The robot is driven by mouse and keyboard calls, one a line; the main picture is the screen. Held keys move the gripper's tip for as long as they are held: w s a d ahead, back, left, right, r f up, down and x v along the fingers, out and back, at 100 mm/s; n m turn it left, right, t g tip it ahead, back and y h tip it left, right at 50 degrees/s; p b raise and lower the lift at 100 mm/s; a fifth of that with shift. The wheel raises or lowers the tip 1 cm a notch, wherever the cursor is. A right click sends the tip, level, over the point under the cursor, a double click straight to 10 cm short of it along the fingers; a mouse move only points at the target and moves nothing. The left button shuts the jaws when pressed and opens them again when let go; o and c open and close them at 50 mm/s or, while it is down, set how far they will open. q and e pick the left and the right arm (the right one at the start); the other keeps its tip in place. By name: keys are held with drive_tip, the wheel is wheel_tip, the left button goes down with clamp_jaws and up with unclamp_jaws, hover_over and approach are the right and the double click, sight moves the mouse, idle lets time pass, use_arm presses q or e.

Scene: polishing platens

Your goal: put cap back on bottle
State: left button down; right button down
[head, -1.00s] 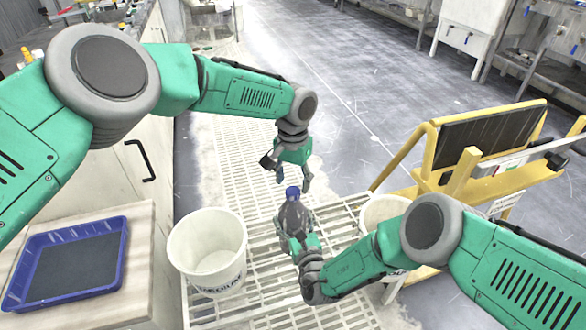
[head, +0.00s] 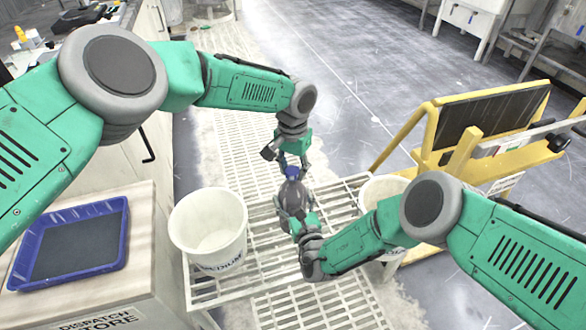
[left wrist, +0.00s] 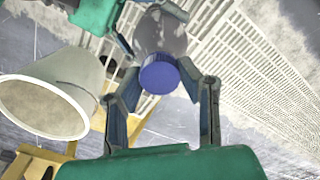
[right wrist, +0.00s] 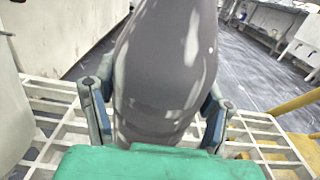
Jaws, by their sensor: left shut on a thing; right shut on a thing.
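A grey bottle (head: 292,197) stands roughly upright above the slatted platform, with a blue cap (head: 292,172) at its top. My right gripper (head: 297,220) is shut around the bottle's lower body, and in the right wrist view the grey bottle (right wrist: 165,65) fills the space between the fingers. My left gripper (head: 293,166) comes from above and is shut on the cap. In the left wrist view the blue cap (left wrist: 160,75) sits between the fingertips, in line with the bottle (left wrist: 160,33). Whether the cap is seated on the neck cannot be told.
A white bucket (head: 208,232) stands left of the bottle and another white bucket (head: 382,186) stands right, partly behind my right arm. The slatted platform (head: 258,268) lies below. A yellow frame (head: 432,135) rises at the right. A blue tray (head: 70,206) lies on the left cabinet.

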use_arm(q)
drive_tip(key=c, duration=1)
unclamp_jaws()
drive_tip(key=shift+c, duration=0.2)
drive_tip(key=shift+r, duration=0.1)
wheel_tip(320, 180, up, 12)
drive_tip(key=shift+w, duration=0.1)
use_arm(e)
drive_tip(key=shift+c, duration=0.9)
unclamp_jaws()
drive_tip(key=v, duration=1.2)
